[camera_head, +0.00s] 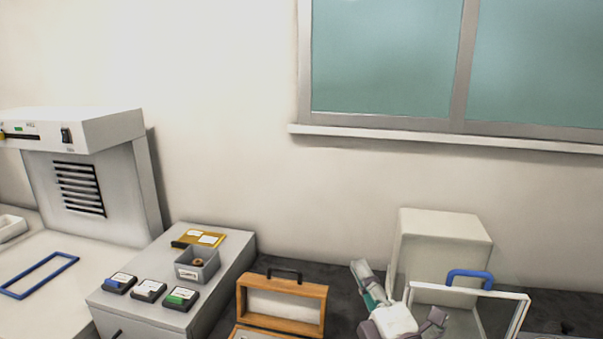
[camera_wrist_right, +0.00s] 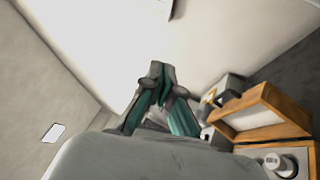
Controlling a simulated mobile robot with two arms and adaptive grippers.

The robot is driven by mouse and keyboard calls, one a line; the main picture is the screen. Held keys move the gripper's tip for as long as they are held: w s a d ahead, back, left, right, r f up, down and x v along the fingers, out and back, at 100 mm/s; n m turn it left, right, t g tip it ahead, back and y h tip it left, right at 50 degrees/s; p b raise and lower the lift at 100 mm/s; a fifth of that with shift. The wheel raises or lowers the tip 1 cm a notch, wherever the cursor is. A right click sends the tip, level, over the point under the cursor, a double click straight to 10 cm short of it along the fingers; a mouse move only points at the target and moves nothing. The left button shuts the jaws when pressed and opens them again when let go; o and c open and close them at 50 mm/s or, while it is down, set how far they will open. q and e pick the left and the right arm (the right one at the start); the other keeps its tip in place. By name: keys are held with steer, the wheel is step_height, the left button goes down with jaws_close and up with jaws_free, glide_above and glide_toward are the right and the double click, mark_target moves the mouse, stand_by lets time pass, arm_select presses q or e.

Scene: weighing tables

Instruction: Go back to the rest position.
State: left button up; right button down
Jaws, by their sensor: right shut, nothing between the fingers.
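My right gripper (camera_head: 359,268) shows at the lower right of the head view, between the open wooden case and the balance. Its fingers point up and away. In the right wrist view the teal-lined fingers (camera_wrist_right: 158,68) meet at their tips, shut with nothing between them. They are apart from the things around them. My left gripper is in neither view.
An open wooden case (camera_head: 323,306) stands left of my right gripper. A balance (camera_head: 446,228) with glass panels and a blue handle (camera_head: 470,275) is close on its right. A grey cabinet (camera_head: 225,272) bears small boxes and a tray. The wall (camera_head: 225,120) is behind.

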steer(key=s+d+f+m+g+h, duration=0.2)
steer(key=d+f+m+h, duration=0.1)
steer(key=f+m, duration=0.25)
steer(key=s+d+f+m+g+h, duration=0.1)
steer(key=d+f+m+g+h, duration=0.2)
steer(key=f, duration=0.4)
steer(key=s+d+f+m+g, duration=0.2)
steer(key=s+f+m+g, duration=0.4)
steer(key=s+f, duration=0.55)
steer(key=s+d+f+m+g, duration=0.2)
steer(key=s+f+m+g, duration=0.55)
steer(key=s, duration=0.65)
step_height(320, 180, down, 29)
steer(key=s+n, duration=0.2)
steer(key=s+d+f+g, duration=0.1)
steer(key=s+d+f, duration=0.2)
steer(key=s+f, duration=1)
steer(key=s, duration=0.2)
steer(key=shift+s+f+h, duration=0.3)
steer(key=shift+s+f, duration=0.05)
steer(key=shift+f, duration=0.05)
